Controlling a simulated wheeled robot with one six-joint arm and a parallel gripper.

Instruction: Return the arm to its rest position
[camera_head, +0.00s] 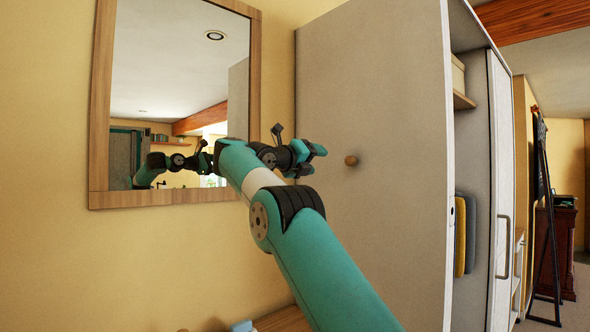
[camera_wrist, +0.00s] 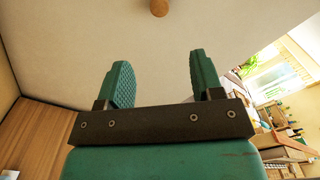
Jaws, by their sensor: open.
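My gripper (camera_head: 318,160) is open and empty in the head view, at the end of my teal arm, in front of the wardrobe's pale side panel (camera_head: 385,95). A round wooden knob (camera_head: 351,160) sticks out of the panel just right of the fingertips, apart from them in the picture. In the wrist view my gripper (camera_wrist: 160,80) shows two teal fingers spread wide with nothing between them. The knob (camera_wrist: 159,8) is at the top edge of that view, beyond the fingers.
A wood-framed mirror (camera_head: 101,100) hangs on the yellow wall behind my arm and reflects it. The wardrobe's shelf compartment (camera_head: 471,150) is open at the right. A wooden surface (camera_wrist: 40,130) lies at the left of the wrist view. A dark cabinet (camera_head: 557,250) stands far right.

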